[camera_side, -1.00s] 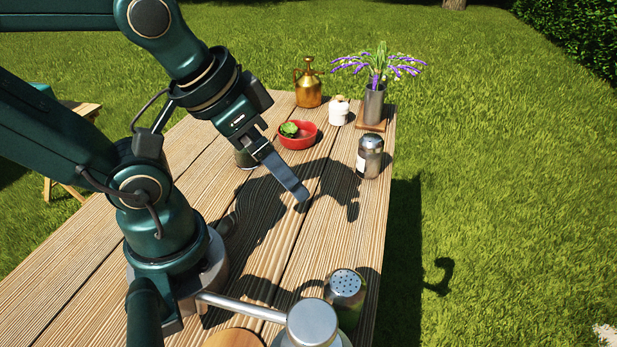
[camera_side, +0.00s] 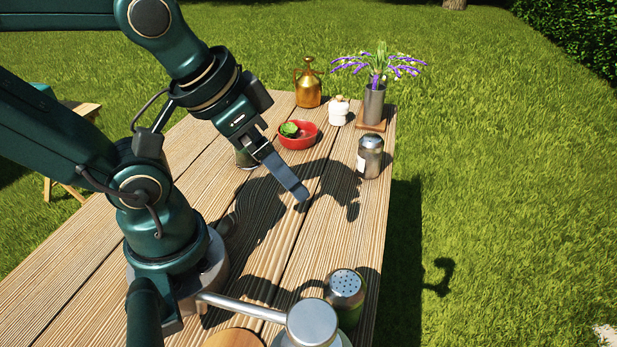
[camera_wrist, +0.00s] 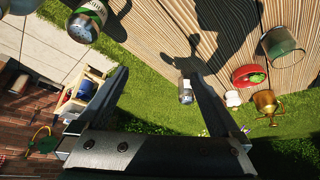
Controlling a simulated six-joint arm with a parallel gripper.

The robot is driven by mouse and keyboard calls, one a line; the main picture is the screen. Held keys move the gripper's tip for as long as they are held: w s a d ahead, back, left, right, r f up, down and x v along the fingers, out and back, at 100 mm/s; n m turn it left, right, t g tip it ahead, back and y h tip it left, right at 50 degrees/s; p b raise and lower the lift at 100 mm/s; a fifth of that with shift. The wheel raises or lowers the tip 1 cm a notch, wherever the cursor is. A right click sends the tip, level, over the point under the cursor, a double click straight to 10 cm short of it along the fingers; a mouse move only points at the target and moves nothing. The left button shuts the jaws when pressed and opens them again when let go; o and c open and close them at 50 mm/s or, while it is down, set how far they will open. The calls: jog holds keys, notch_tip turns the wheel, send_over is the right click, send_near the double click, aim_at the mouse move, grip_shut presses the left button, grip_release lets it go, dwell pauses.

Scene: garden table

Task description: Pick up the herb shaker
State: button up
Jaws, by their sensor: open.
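A shaker with a perforated metal lid and a green body (camera_side: 344,292) stands upright at the near right of the table; it looks like the herb shaker. In the wrist view it shows at the top left (camera_wrist: 92,12), cut by the frame edge. A second shaker (camera_side: 369,158), dark with a metal cap and pale label, stands farther back by the right edge; it also shows in the wrist view (camera_wrist: 185,91). My gripper (camera_side: 301,195) is above mid-table, pointing down, between the two shakers and touching neither. In the wrist view my gripper's fingers (camera_wrist: 156,73) are wide apart and empty.
A red bowl (camera_side: 298,139) with greens, a white pot (camera_side: 339,111), a brass sprayer (camera_side: 308,88) and a lavender vase (camera_side: 374,103) stand at the back. A metal-topped object (camera_side: 313,322) stands beside the green shaker. The table's right edge is close to both shakers.

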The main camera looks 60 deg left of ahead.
jog(key=n+g+h, duration=0.6)
jog(key=g, duration=0.1)
send_near(343, 299)
jog(key=s+a+f, duration=0.1)
jog(key=a+f, duration=0.1)
jog(key=w+f+n+g+h, duration=0.1)
jog(key=n+h, duration=0.1)
jog(key=w+d+f+n+g+h, duration=0.1)
jog(key=f+n+h, duration=0.1)
jog(key=shift+w+d+f, duration=0.1)
jog(key=shift+w+f, duration=0.05)
jog(key=shift+w, duration=0.2)
jog(key=f+n, duration=0.1)
jog(key=f+n+h, duration=0.1)
jog(key=f, duration=0.1)
jog(key=f+n+h, duration=0.1)
jog(key=shift+w+f+n+g, duration=0.15)
jog(key=shift+w+n+g, duration=0.15)
jog(key=shift+n, duration=0.1)
jog(key=shift+s+f+n+h, duration=0.3)
jog(key=shift+f+h, duration=0.1)
jog(key=shift+f, duration=0.1)
jog(key=shift+s+d+f, duration=0.1)
jog(key=shift+x, duration=2.3)
